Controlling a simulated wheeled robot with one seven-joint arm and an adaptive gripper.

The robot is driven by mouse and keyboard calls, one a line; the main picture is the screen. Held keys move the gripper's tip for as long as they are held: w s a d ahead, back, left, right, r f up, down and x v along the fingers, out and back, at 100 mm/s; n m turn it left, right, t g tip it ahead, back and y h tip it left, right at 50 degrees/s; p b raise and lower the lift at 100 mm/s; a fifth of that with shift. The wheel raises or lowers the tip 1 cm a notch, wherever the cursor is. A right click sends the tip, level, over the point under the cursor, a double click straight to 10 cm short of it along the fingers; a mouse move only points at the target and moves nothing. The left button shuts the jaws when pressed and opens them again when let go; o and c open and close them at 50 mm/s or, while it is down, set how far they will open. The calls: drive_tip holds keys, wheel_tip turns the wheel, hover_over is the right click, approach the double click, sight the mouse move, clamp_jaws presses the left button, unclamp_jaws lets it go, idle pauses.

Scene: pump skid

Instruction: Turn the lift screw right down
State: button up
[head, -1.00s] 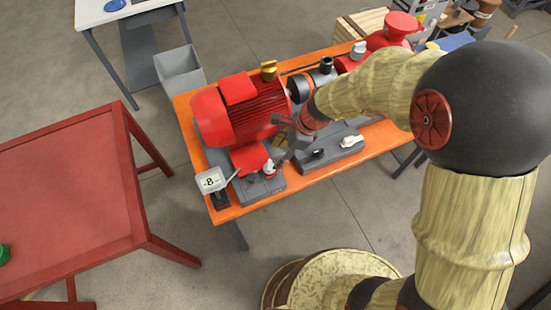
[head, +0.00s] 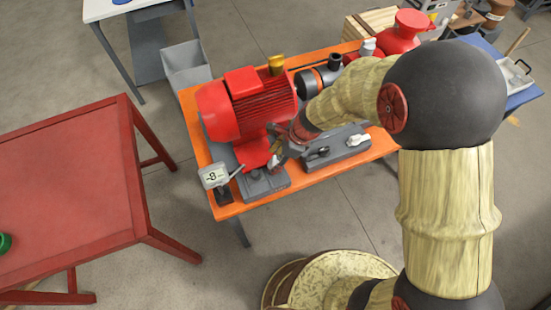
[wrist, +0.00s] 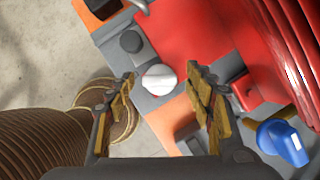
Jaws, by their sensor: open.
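The likely lift screw is a pale, ridged round knob (wrist: 159,79) on a grey block beside the red motor in the wrist view. It lies between the two open fingers of my gripper (wrist: 168,88), apart from both, with nothing held. In the head view the pale knob (head: 274,163) is partly hidden by my gripper (head: 279,150), which is just above it at the motor's near end. A gauge with a white display (head: 213,175) stands to the left on the orange bench and seems to read -8.
The red motor (head: 246,103) fills the bench's left half. A grey block (head: 345,152) with a black and a white lever lies right of my gripper. A blue knob (wrist: 283,142) is near my right finger. A red table (head: 70,190) stands left.

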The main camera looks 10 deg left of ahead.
drive_tip(key=shift+c, duration=1.1)
drive_tip(key=c, duration=0.9)
drive_tip(key=shift+c, duration=0.2)
drive_tip(key=shift+n, duration=0.4)
drive_tip(key=n+g+p, duration=0.2)
drive_tip(key=n, duration=0.2)
drive_tip(key=shift+w+r+n, duration=0.1)
drive_tip(key=shift+w+n, duration=0.05)
drive_tip(key=shift+n, duration=0.15)
drive_tip(key=n+g+h+p, duration=0.1)
drive_tip(key=n, duration=0.1)
drive_tip(key=n+p, duration=0.1)
drive_tip(key=n, duration=0.2)
drive_tip(key=shift+w+a+n+g+h, duration=0.1)
drive_tip(key=shift+a+n+g+h, duration=0.05)
drive_tip(key=shift+n+g+h, duration=0.2)
drive_tip(key=n+h, duration=0.1)
drive_tip(key=n, duration=0.2)
drive_tip(key=n+g+h+p, duration=0.1)
drive_tip(key=n, duration=0.2)
drive_tip(key=shift+a+h, duration=0.2)
drive_tip(key=shift+h, duration=0.05)
drive_tip(key=n+h, duration=0.1)
drive_tip(key=n, duration=0.2)
drive_tip(key=n+t+h, duration=0.1)
drive_tip(key=n, duration=0.3)
drive_tip(key=shift+a, duration=0.15)
drive_tip(key=shift+h, duration=0.3)
